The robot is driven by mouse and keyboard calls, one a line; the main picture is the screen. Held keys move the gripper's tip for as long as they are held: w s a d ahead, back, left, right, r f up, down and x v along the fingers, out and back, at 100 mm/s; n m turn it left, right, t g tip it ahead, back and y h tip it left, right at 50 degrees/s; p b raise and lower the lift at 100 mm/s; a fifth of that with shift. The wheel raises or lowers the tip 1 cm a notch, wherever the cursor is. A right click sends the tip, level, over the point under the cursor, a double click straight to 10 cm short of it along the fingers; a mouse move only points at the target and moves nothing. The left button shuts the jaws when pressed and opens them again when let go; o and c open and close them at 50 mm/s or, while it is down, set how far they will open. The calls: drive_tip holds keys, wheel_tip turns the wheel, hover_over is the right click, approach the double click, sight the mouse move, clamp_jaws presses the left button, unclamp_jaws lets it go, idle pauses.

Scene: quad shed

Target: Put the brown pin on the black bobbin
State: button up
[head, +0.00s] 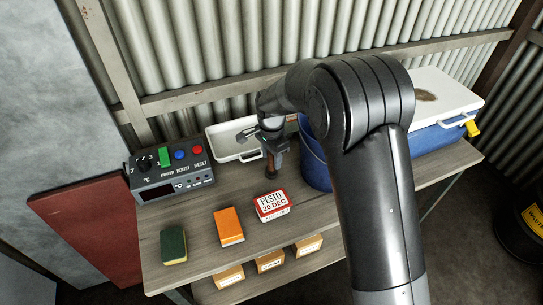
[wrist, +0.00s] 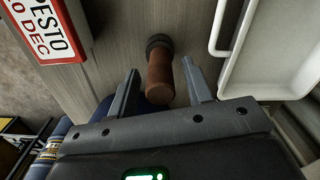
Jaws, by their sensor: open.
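The brown pin (wrist: 160,78) stands upright on the table in the wrist view, with its far, lower end at the black bobbin (wrist: 159,42). It appears to stand on the bobbin; how deeply it sits cannot be told. My gripper (wrist: 160,68) is open, with one finger on each side of the pin and a visible gap at both sides. In the head view my gripper (head: 268,146) is over the back middle of the table, and the brown pin (head: 271,164) shows just below it. The bobbin is small and dark there.
A white tray (head: 222,143) lies behind the pin, and a blue bucket (head: 314,160) stands to its right. A pesto box (head: 271,206) is in front. An orange box (head: 229,226), a sponge (head: 174,245) and a control box (head: 171,177) are farther left.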

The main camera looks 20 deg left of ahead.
drive_tip(key=shift+r, duration=0.15)
wheel_tip(320, 180, up, 12)
idle(0.3)
idle(0.4)
drive_tip(key=s+d+r+n+t+y, duration=0.1)
drive_tip(key=s+d+r+n, duration=0.1)
drive_tip(key=d+r, duration=0.65)
drive_tip(key=s+d+r+n+t, duration=0.15)
drive_tip(key=d+r, duration=0.35)
drive_tip(key=d, duration=0.7)
drive_tip(key=s+d+f+n+t+h, duration=0.1)
drive_tip(key=s+d+n+t, duration=0.1)
drive_tip(key=s+d, duration=1.6)
drive_tip(key=shift+s+d+t, duration=0.2)
drive_tip(key=shift+d+t, duration=0.35)
